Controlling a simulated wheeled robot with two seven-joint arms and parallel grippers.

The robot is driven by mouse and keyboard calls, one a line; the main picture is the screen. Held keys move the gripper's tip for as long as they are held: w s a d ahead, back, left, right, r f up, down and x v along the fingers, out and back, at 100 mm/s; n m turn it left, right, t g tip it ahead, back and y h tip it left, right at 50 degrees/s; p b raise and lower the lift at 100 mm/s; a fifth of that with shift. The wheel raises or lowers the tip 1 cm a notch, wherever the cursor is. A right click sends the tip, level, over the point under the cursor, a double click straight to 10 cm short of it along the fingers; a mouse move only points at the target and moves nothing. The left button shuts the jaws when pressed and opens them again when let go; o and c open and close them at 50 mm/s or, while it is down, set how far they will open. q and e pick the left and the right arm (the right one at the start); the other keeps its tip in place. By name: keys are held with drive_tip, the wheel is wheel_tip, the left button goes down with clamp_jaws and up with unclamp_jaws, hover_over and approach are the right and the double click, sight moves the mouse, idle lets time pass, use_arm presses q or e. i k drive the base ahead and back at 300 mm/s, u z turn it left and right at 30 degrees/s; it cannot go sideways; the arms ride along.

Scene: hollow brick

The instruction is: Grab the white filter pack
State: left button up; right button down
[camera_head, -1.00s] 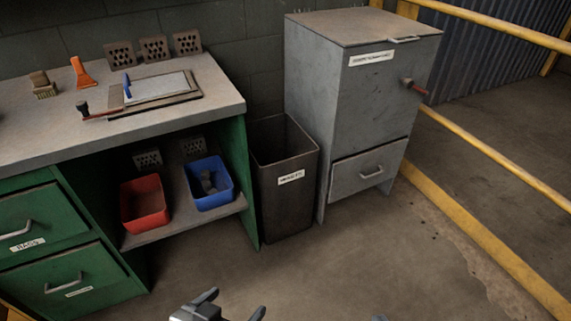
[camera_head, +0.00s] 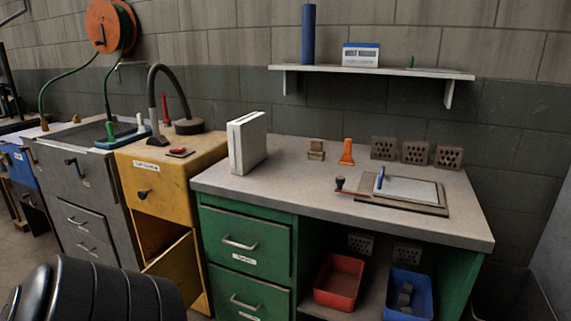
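A white, upright, box-shaped pack (camera_head: 249,143) that looks like the white filter pack stands at the left end of the green bench's grey top (camera_head: 310,192). Its narrow front and one broad side face show, and nothing touches it. Neither of my grippers shows in this view. Only a black ribbed part of my own arm shows at the bottom left, well short of the bench.
Right of the pack are a small brown block (camera_head: 316,150), an orange scraper (camera_head: 347,152), perforated bricks (camera_head: 415,153) and a tray with a blue-handled tool (camera_head: 412,190). A yellow cabinet (camera_head: 165,185) with an open lower door adjoins the bench's left. A shelf (camera_head: 372,71) hangs above.

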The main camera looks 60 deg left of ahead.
sight(246, 134)
drive_tip(key=u, duration=2.3)
drive_tip(key=i, duration=1.1)
drive_tip(key=u, duration=0.4)
